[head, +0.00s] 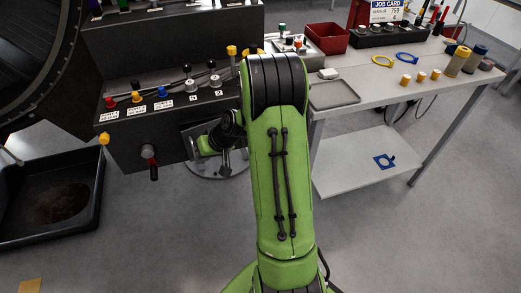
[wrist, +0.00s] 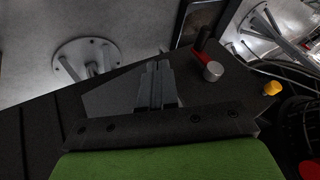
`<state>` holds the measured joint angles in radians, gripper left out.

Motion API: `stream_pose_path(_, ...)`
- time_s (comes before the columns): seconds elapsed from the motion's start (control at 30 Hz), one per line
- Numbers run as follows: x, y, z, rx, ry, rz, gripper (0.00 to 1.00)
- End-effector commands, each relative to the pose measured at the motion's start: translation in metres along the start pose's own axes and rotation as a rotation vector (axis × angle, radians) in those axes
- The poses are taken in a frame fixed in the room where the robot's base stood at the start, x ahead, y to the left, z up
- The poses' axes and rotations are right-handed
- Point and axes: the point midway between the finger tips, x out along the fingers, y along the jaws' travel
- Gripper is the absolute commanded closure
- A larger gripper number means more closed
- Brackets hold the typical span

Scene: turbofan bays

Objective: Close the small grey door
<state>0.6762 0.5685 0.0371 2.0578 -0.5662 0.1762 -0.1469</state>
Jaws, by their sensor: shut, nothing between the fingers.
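The small grey door seems to be the dark grey panel (head: 191,144) on the front of the black console, right of the red-handled lever; my arm and gripper hide much of it. In the wrist view a grey panel (wrist: 108,97) lies behind my gripper, partly covered by it. I cannot tell how far the door stands open. My gripper (head: 225,168) is shut and empty, in front of the panel; its fingers (wrist: 159,68) show together in the wrist view. I cannot tell whether they touch the panel.
The red-handled lever (head: 150,160) sticks out of the console (head: 125,130) beside the panel, with a yellow knob (head: 104,138) farther left. A workbench (head: 385,85) with a lower shelf (head: 350,165) stands right. A black tray (head: 60,205) lies on the left floor.

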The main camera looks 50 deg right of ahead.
Motion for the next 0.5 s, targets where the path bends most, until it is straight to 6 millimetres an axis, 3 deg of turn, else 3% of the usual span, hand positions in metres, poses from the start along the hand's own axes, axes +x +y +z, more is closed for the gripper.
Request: stream_pose_path(0.5,0.020,-0.011,-0.025,-0.016,-0.008,-0.007,1.00)
